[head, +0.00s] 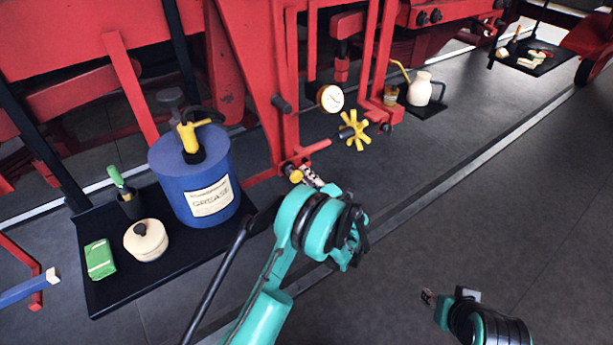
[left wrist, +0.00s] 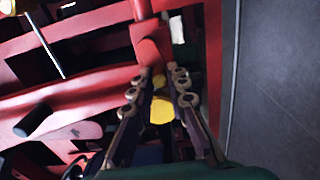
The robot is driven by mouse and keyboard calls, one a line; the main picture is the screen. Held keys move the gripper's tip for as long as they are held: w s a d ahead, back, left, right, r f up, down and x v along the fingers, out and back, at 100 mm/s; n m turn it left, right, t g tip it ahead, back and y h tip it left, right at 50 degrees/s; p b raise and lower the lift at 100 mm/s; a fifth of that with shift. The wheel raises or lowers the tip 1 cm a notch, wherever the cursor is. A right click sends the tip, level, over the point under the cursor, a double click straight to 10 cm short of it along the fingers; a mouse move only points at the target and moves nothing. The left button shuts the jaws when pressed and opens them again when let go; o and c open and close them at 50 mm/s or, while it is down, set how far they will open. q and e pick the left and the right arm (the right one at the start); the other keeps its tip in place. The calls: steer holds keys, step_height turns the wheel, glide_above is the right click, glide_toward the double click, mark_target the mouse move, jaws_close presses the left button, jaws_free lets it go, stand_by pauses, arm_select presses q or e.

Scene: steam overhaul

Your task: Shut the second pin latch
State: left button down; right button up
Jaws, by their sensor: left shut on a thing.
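The pin latch shows as a yellow round knob (head: 295,175) low on the red frame, just below the end of a red bar. My left gripper (head: 308,175) is at this knob, its fingers partly hidden by its own wrist. In the left wrist view the yellow knob (left wrist: 161,110) sits between the two fingers of my left gripper (left wrist: 160,76), which is shut on it. A red bar (left wrist: 152,48) lies just beyond the fingertips. My right gripper (head: 429,297) hangs over the bare floor at lower right, away from the frame; its finger opening is too small to judge.
A yellow star handwheel (head: 354,130) and a gauge (head: 330,98) stick out close to my left gripper. A black mat (head: 180,280) holds a blue grease drum (head: 190,170), a cream pot (head: 146,240) and a green box (head: 100,259).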

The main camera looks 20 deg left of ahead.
arm_select(q)
steer(key=shift+r, duration=0.1)
steer(key=shift+r, duration=0.55)
steer(key=c, duration=1.6)
jaws_free()
steer(key=shift+r, duration=0.1)
steer(key=shift+c, duration=0.2)
